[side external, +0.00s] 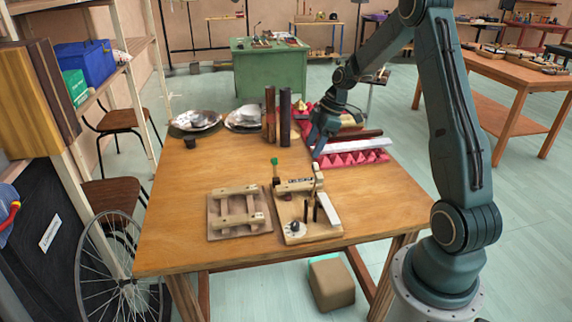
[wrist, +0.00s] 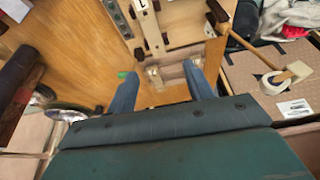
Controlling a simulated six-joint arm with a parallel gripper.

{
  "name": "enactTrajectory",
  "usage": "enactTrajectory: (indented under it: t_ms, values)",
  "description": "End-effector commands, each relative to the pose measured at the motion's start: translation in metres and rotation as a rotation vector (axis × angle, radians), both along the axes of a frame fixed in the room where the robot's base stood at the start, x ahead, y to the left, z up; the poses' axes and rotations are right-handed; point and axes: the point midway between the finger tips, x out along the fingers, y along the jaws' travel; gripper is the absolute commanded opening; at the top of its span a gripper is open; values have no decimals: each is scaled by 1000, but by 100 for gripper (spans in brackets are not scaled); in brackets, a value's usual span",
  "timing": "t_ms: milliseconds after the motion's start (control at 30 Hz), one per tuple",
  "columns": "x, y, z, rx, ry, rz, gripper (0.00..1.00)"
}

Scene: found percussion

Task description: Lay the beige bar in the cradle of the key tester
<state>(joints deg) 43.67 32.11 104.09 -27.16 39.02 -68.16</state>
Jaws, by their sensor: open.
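A long pale, whitish bar (side external: 358,146) lies on a pink ridged foam rest at the table's back right; I cannot tell for sure that it is the beige bar. A wooden device with a printed label (side external: 297,184), a green-tipped stick and a dark knob, probably the key tester, stands at the front middle. Beside it on the left is a board with crossed pale wooden rails (side external: 238,207). My gripper (side external: 318,148) is above the left end of the foam. In the wrist view my gripper (wrist: 162,88) is open, with nothing held between its fingers.
A dark red bar (side external: 355,136) lies behind the pale bar. Dark upright bars (side external: 285,117) stand left of my gripper. The table's left middle (side external: 195,185) is clear.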

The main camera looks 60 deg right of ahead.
Motion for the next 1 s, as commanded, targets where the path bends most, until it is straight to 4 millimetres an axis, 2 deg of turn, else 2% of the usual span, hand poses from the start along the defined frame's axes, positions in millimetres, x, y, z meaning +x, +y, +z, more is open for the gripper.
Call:
enactTrajectory:
  t_ms: [267, 467, 700, 1000]
  values:
    - [-7, 58, 63, -47, 22, -96, 52]
    - [-25, 102, 103, -73, 25, -187, 52]
    - [-57, 150, 140, -89, 10, -303, 52]
    - [-110, 199, 171, -80, -31, -452, 52]
